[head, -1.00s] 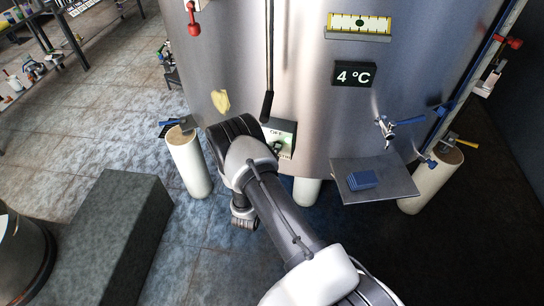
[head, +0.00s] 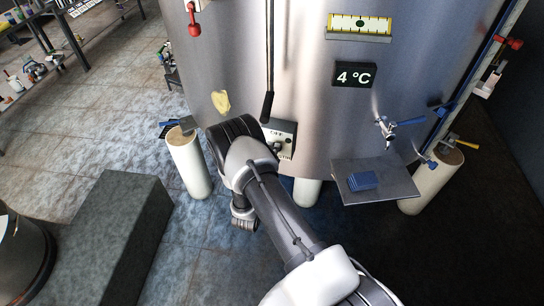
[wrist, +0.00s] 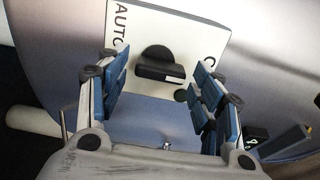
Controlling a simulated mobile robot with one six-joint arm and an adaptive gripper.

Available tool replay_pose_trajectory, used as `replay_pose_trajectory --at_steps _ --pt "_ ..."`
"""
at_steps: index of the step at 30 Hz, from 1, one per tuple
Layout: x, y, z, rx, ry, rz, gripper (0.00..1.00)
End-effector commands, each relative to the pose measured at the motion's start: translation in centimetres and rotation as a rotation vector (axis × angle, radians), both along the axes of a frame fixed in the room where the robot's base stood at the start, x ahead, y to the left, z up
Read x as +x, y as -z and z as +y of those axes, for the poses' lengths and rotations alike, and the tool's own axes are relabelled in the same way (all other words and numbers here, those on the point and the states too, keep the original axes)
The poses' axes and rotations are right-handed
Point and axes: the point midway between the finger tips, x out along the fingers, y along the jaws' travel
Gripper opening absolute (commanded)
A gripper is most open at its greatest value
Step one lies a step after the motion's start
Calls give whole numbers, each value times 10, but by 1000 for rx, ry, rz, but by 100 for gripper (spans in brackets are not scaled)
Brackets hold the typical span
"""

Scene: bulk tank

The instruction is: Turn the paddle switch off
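The paddle switch (wrist: 158,66) is a dark knob with a bar on a white plate (wrist: 180,25). In the wrist view its bar lies nearly crosswise, with a pale mark at its right end. AUTO is printed left of it; a label on the right is mostly hidden by a finger. A small dark green lamp (wrist: 180,96) sits below the bar. My gripper (wrist: 164,70) is open, its blue-padded fingers either side of the knob with visible gaps. In the head view the switch plate (head: 288,135) reads OFF at its top, and my wrist covers its left part.
The plate is on the steel tank (head: 310,60). A dark-gripped lever (head: 267,105) hangs just above it. To the right are a 4 °C display (head: 354,74), a tap (head: 386,128) and a shelf (head: 395,186) holding a blue block (head: 362,181). A dark box (head: 115,230) stands left.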

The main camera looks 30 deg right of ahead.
Motion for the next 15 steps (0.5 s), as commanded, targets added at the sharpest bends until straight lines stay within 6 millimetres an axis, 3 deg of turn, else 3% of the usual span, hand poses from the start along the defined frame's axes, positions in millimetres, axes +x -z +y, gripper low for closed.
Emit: replay_pose_trajectory --at_steps 11,15 --pt "0 0 1 0 -1 -1 67" --pt "-9 0 10 0 -2 0 67"
